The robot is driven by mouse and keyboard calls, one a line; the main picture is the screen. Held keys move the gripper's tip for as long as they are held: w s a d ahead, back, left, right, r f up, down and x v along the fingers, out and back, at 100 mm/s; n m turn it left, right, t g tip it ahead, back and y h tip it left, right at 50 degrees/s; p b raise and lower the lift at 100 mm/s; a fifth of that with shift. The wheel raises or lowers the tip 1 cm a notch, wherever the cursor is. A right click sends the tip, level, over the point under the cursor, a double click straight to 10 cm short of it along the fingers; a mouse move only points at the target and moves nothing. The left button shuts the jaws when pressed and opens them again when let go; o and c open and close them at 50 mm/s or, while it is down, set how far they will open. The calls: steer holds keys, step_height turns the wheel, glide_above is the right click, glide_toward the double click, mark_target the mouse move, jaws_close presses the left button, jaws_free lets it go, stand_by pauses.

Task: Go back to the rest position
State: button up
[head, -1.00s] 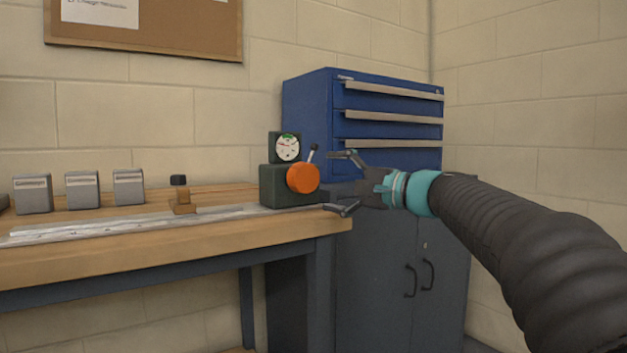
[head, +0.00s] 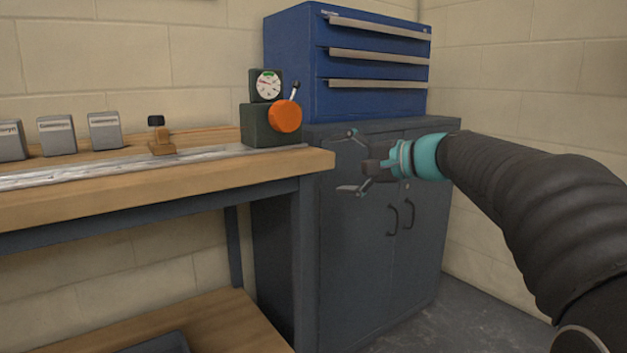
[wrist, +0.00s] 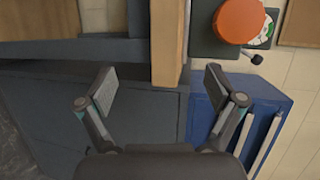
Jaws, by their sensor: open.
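My gripper (head: 352,162) is open and empty in the head view, in front of the grey cabinet and to the right of the workbench's end. In the wrist view my gripper (wrist: 160,85) shows its two fingers spread wide, with the bench edge (wrist: 168,50) seen between and beyond them. The dark green device (head: 270,124) with an orange knob (head: 285,116) and a round dial (head: 267,84) stands on the bench end, apart from my gripper. The orange knob also shows at the top of the wrist view (wrist: 240,18).
The wooden workbench (head: 180,184) carries a metal rail, a small brown stop (head: 160,140) and several grey blocks (head: 105,130). A blue drawer unit (head: 290,60) stands on the grey cabinet (head: 350,250). Floor (head: 450,320) shows at lower right.

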steer(key=s+d+f+n+g+h+p, duration=0.35)
steer(key=s+f+h, duration=0.45)
steer(key=s+f, duration=0.85)
steer(key=s+d+f+n+h+p, duration=0.1)
steer(key=s+d+n+h+p, duration=0.1)
steer(key=s, duration=0.5)
steer(key=s+d+f+n+h+p, duration=0.1)
steer(key=s+d+n+h+p, duration=0.1)
steer(key=s, duration=0.6)
steer(key=shift+s+d+f+p, duration=0.3)
steer(key=shift+d+p, duration=0.2)
steer(key=shift+p, duration=0.25)
